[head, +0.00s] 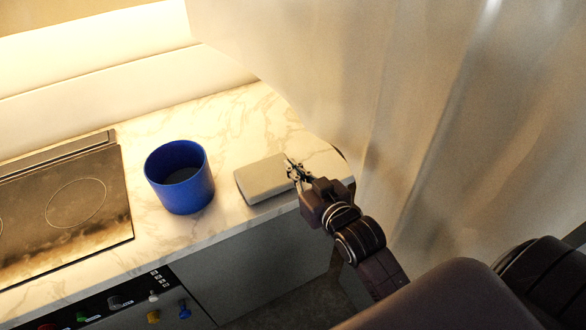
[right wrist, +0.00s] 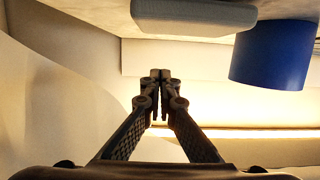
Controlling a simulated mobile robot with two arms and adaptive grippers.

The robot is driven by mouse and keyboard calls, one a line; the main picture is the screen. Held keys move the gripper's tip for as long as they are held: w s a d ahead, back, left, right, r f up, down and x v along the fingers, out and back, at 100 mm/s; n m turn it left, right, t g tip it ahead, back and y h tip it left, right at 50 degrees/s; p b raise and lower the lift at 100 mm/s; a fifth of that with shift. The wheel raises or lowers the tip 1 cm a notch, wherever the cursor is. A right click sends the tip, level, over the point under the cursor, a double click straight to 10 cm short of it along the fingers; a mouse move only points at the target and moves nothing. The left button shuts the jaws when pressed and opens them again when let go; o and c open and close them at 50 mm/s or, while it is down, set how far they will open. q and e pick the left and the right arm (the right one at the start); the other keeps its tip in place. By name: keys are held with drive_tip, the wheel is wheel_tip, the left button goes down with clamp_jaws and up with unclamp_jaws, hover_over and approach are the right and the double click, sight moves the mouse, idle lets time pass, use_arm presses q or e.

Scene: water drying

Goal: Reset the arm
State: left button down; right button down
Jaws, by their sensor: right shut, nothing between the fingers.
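My right gripper (head: 297,171) is at the right edge of the pale block in the head view, and its fingers overlap the block's corner there. In the right wrist view the two fingers (right wrist: 160,80) meet at the tips, shut with nothing between them. The right wrist view shows a gap between the fingers and the block. My right arm comes in from the lower right. My left gripper is not in view.
A pale grey block (head: 264,179), also in the right wrist view (right wrist: 194,14), lies on the marble counter (head: 240,115). A blue pot (head: 181,190) stands left of it, also in the right wrist view (right wrist: 270,55). A cooktop (head: 75,205) is at left. A sheer curtain (head: 400,90) hangs at right.

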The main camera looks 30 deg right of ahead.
drive_tip(key=shift+w, duration=0.1)
idle(0.4)
drive_tip(key=s+a+f+n+g, duration=0.15)
drive_tip(key=s+f+g, duration=0.5)
drive_tip(key=s, duration=0.65)
drive_tip(key=s+a+f+g, duration=0.2)
drive_tip(key=s+f+g, duration=0.5)
drive_tip(key=s, duration=0.6)
wheel_tip(320, 180, down, 31)
drive_tip(key=s+b, duration=0.2)
drive_tip(key=s+d+f+b, duration=0.1)
drive_tip(key=s+f, duration=0.7)
drive_tip(key=s+d+f+b, duration=0.1)
drive_tip(key=s+d+f, duration=0.1)
drive_tip(key=s+f, duration=0.6)
drive_tip(key=shift+s+d+f+g+h, duration=0.25)
drive_tip(key=shift+s+g+h, duration=0.05)
drive_tip(key=shift+g, duration=0.15)
